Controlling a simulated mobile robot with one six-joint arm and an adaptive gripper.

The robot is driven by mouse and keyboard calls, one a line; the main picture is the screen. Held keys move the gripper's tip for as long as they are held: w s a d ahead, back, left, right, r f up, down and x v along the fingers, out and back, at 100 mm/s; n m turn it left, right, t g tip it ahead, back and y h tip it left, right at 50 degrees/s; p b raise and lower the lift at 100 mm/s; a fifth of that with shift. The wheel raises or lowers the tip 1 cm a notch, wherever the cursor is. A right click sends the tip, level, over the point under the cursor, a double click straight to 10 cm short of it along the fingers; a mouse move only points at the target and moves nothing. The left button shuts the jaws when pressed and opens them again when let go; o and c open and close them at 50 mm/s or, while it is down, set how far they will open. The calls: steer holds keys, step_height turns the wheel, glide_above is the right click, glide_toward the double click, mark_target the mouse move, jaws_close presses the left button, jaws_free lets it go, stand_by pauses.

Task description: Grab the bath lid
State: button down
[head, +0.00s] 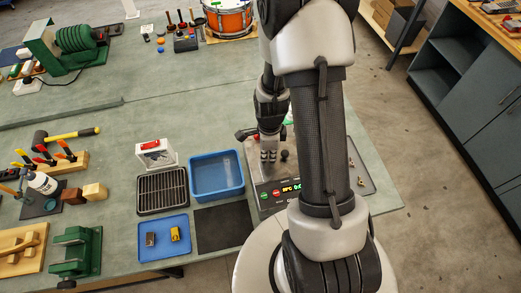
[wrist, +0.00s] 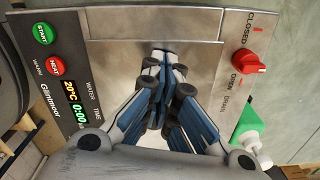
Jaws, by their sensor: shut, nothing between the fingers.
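The bath is a steel unit with a control panel (head: 276,190) at its front, on the right part of the bench. Its flat steel lid (wrist: 205,60) lies on top. A small dark round knob (head: 284,155) shows on the lid just right of my gripper (head: 268,159) in the head view. In the wrist view my gripper (wrist: 161,62) points at the lid with its fingers drawn together, empty. The fingers hide the middle of the lid there, and I cannot tell whether they touch it. My arm hides the bath's right part in the head view.
A blue tub (head: 217,175), a wire basket (head: 162,190), a dark mat (head: 224,227) and a blue tray (head: 164,239) stand left of the bath.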

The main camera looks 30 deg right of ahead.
steer(key=shift+s+d, duration=0.25)
steer(key=shift+d, duration=0.3)
steer(key=s+d, duration=0.1)
steer(key=d, duration=0.2)
steer(key=s+d, duration=0.1)
steer(key=d, duration=0.1)
steer(key=shift+s+b, duration=0.35)
steer(key=shift+b, duration=0.05)
steer(key=shift+a, duration=0.15)
